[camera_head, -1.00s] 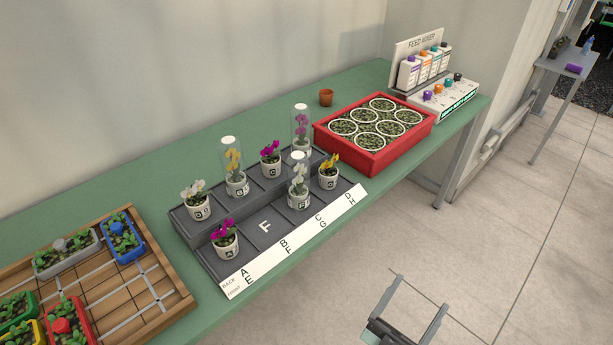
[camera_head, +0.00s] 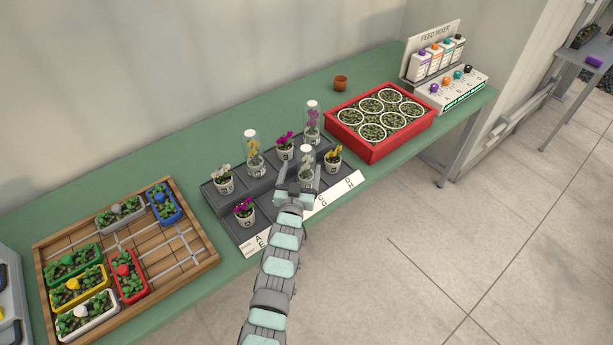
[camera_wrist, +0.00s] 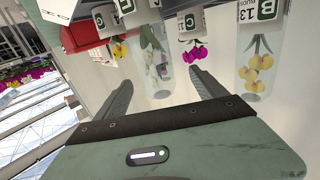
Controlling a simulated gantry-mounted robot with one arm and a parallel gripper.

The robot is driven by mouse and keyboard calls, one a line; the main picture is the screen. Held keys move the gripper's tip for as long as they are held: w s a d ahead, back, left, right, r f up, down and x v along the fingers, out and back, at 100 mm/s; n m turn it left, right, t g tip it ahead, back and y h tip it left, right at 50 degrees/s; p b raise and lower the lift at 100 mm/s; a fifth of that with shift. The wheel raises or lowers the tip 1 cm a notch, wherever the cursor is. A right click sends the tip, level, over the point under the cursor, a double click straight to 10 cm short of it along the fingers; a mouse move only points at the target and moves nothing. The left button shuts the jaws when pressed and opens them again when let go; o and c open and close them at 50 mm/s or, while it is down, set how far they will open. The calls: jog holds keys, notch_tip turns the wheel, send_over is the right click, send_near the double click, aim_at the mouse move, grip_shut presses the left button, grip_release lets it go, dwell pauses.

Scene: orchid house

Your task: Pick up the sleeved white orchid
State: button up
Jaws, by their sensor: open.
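The sleeved white orchid (camera_head: 306,160) stands upright in the front row of the dark stepped tray (camera_head: 276,227), inside a clear tube. My gripper (camera_head: 297,178) is in front of it, and the fingers partly hide its pot. In the wrist view, which looks inverted, the sleeved orchid (camera_wrist: 155,62) appears between the two fingers. My gripper (camera_wrist: 160,80) is open, with nothing clearly held. I cannot tell whether the fingers touch the sleeve.
Close by stand a yellow orchid (camera_head: 333,156), a magenta orchid (camera_head: 285,146), a sleeved magenta orchid (camera_head: 312,124) and a sleeved yellow orchid (camera_head: 254,152). An unsleeved white orchid (camera_head: 223,179) stands left. A red crate (camera_head: 372,153) is right, and a wooden tray (camera_head: 208,258) left.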

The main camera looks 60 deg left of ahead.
aim_at(303, 165)
jog(key=x, duration=0.3)
jog(key=shift+w+a, duration=0.15)
jog(key=shift+w, duration=0.05)
jog(key=shift+w+x, duration=0.2)
jog(key=shift+x, duration=2.35)
jog(key=shift+d, duration=0.2)
jog(key=shift+c, duration=0.2)
grip_shut()
jog(key=shift+r, duration=0.1)
